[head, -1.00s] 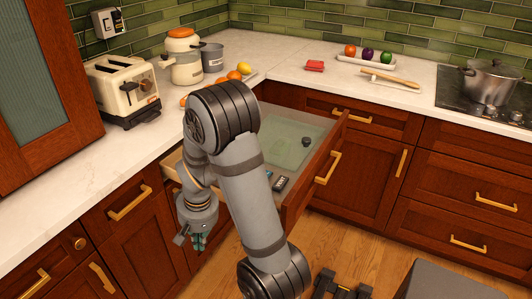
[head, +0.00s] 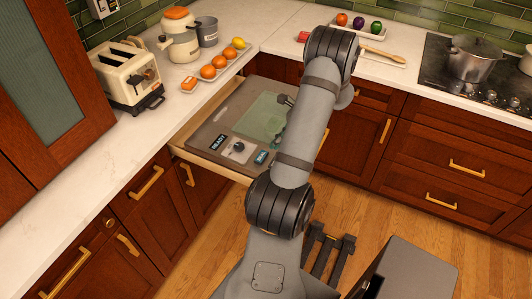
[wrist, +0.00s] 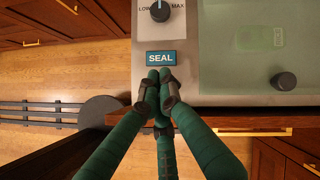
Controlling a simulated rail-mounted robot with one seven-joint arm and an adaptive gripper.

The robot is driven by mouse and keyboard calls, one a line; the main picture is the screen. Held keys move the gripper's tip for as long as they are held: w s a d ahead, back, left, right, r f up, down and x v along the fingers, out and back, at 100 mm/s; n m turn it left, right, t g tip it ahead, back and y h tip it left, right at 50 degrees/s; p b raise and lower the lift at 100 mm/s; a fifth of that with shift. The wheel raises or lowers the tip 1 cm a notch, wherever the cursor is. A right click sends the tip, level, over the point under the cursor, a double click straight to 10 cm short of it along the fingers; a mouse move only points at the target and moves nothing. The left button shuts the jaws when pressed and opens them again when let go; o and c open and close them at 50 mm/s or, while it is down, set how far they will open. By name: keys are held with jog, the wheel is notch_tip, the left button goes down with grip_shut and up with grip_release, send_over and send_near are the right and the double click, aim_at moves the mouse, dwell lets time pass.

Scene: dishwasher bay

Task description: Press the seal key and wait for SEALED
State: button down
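The seal key (wrist: 165,58) is a teal rectangle marked SEAL on the grey panel in the open drawer. In the head view it shows as a small teal key (head: 262,157) near the panel's front corner. A small dark display (head: 218,142) beside the dial appears to read READY. My gripper (wrist: 160,77) has green fingers drawn together at the tips, with nothing seen between them. In the wrist view the tips lie just below the key's lower edge. I cannot tell their height or whether they touch. In the head view my arm partly hides the gripper.
A dial (wrist: 160,10) marked LOW and MAX sits above the key. A translucent green lid (head: 262,118) and a dark knob (wrist: 285,81) lie to its right. The wooden drawer edge (wrist: 240,131) runs close by. A toaster (head: 128,75) and a tray of oranges stand on the counter.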

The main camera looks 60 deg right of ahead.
notch_tip(320, 180, up, 4)
jog(key=m+t, duration=0.1)
jog(key=t, duration=0.1)
send_over(263, 156)
jog(key=shift+r+y, duration=0.3)
jog(key=shift+y, duration=0.2)
jog(key=shift+s, duration=0.1)
notch_tip(263, 156, down, 9)
jog(key=b, duration=0.6)
jog(key=shift+r+b, duration=0.1)
jog(key=shift+b, duration=0.25)
dwell(0.5)
jog(key=shift+f+b, duration=0.45)
jog(key=shift+b, duration=0.05)
